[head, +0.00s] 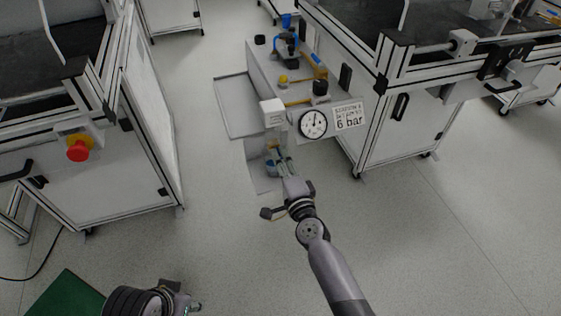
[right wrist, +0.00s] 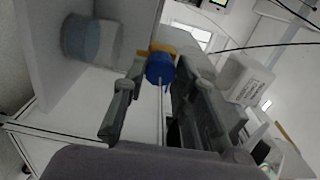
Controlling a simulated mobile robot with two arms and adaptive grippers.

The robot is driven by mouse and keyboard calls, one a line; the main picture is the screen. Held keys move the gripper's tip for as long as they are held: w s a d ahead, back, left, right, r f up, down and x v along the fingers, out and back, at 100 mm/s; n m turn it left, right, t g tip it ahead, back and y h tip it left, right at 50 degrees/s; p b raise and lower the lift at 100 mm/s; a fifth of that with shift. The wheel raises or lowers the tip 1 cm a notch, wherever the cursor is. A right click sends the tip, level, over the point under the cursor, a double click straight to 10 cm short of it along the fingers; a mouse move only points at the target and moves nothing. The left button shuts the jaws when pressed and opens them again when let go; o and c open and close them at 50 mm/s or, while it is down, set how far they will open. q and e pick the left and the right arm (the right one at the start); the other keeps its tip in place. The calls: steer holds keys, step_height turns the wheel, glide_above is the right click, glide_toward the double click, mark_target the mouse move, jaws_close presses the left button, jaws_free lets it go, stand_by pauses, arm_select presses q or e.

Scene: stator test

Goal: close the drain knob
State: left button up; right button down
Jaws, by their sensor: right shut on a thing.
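The blue drain knob (right wrist: 159,68) shows in the right wrist view, with an orange-yellow part behind it. My right gripper (right wrist: 158,78) has its two dark fingers on either side of the knob and is shut on it. In the head view my right gripper (head: 274,155) reaches in below the pressure gauge (head: 312,124) and hides the knob. My left gripper (head: 188,303) is at the bottom left of the head view, partly cut off, and its fingers are not clear.
A container with bluish-grey contents (right wrist: 88,40) is close to the knob; in the head view a blue container (head: 271,168) shows below the gripper. A sign reading 6 bar (head: 348,116) is beside the gauge. A cabinet with a red button (head: 78,151) stands left. Open floor lies between.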

arm_select(q)
steer(key=shift+a+r, duration=0.1)
arm_select(e)
steer(key=shift+m, duration=1.2)
arm_select(q)
steer(key=shift+w, duration=0.1)
arm_select(e)
steer(key=c, duration=1.3)
jaws_free()
steer(key=v, duration=1.2)
